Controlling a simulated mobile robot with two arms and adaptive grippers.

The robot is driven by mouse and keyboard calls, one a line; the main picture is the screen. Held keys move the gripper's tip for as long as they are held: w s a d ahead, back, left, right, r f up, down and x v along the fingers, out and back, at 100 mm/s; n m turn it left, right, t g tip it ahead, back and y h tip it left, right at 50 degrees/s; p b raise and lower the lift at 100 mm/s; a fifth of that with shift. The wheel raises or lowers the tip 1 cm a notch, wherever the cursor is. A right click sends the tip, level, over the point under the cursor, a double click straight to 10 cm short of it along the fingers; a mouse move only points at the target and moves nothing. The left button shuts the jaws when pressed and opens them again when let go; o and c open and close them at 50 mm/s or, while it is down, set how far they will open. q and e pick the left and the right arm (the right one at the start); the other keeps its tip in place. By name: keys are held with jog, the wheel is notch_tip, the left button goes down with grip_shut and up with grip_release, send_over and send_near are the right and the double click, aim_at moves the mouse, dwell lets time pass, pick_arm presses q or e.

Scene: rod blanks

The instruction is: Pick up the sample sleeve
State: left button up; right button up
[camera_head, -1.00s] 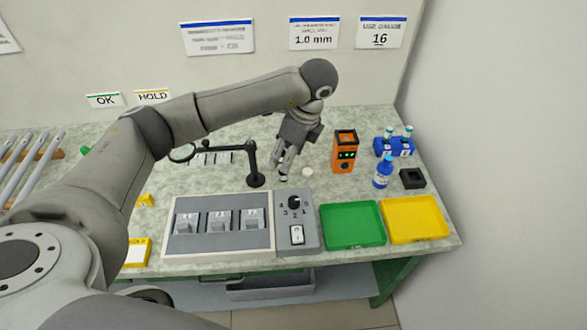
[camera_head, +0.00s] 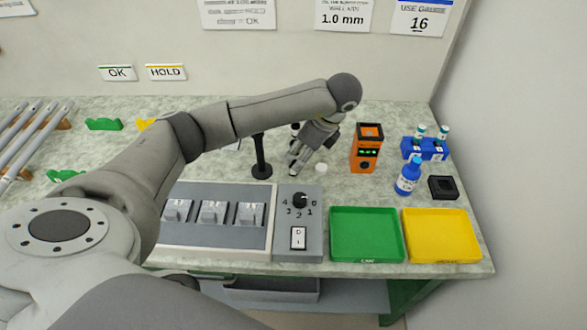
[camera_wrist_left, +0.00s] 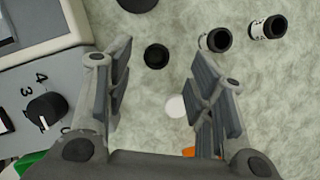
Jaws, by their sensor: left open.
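My left gripper (camera_head: 307,160) is open and empty above the back middle of the bench, pointing down. In the left wrist view its two fingers (camera_wrist_left: 160,80) stand apart over the bench. A short plain black sleeve-like piece (camera_wrist_left: 156,56) with a hole stands between and beyond the fingertips. Two dark hollow sleeves with white labels, one nearer (camera_wrist_left: 215,40) and one farther right (camera_wrist_left: 268,27), stand beyond the right finger. I cannot tell which is the sample sleeve. None is held. In the head view the gripper and arm mostly hide them. My right gripper is out of view.
A white disc (camera_head: 321,168) lies near the gripper. An orange device (camera_head: 367,148), blue bottle (camera_head: 408,176) and black block (camera_head: 443,187) stand to the right. A dark stand post (camera_head: 260,155) is left. The dial box (camera_head: 313,230), green tray (camera_head: 366,235) and yellow tray (camera_head: 437,237) line the front.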

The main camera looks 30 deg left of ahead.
aim_at(293, 164)
pick_arm(q)
jog(key=shift+a+f, duration=0.15)
jog(key=shift+f, duration=0.15)
jog(key=x, duration=0.1)
jog(key=p+x, duration=0.1)
jog(key=x, duration=0.1)
jog(key=shift+s+f, duration=0.25)
jog(key=shift+f, duration=0.05)
jog(key=shift+a+f, duration=0.25)
jog(key=shift+f, duration=0.25)
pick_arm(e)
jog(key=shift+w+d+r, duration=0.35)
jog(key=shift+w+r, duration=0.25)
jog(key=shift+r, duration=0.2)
pick_arm(q)
jog(key=c, duration=0.8)
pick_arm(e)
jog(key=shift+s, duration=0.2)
